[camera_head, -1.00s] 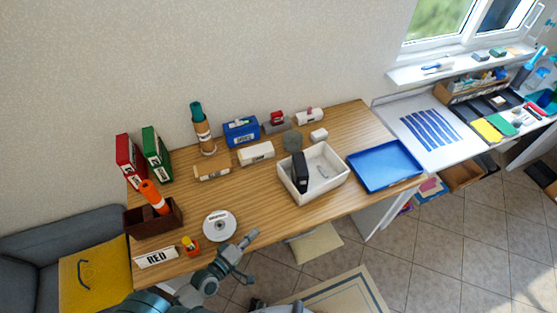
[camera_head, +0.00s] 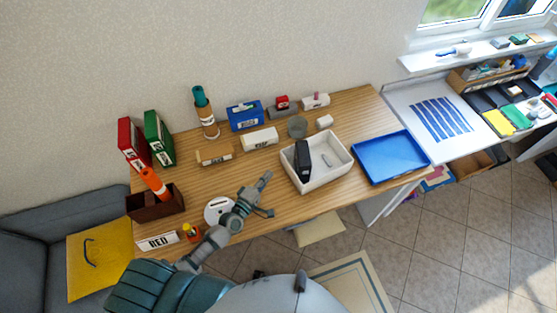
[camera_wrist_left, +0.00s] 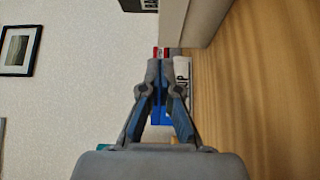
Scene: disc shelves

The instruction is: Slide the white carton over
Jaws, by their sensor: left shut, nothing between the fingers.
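A white carton with dark lettering (camera_head: 260,139) lies on the wooden table, in front of the blue box. A white lettered face, apparently this carton, shows partly behind the fingers in the left wrist view (camera_wrist_left: 183,72). My left gripper (camera_head: 267,179) is shut and empty above the table, on the near side of the carton and apart from it. Its closed fingers show in the left wrist view (camera_wrist_left: 157,72). My right gripper is in neither view.
A white bin (camera_head: 318,182) holding a black case stands right of my gripper. The blue box (camera_head: 245,115), a tan carton (camera_head: 214,157) and a grey round thing (camera_head: 297,127) surround the carton. A disc (camera_head: 217,208) lies at the front. Bare wood separates gripper and carton.

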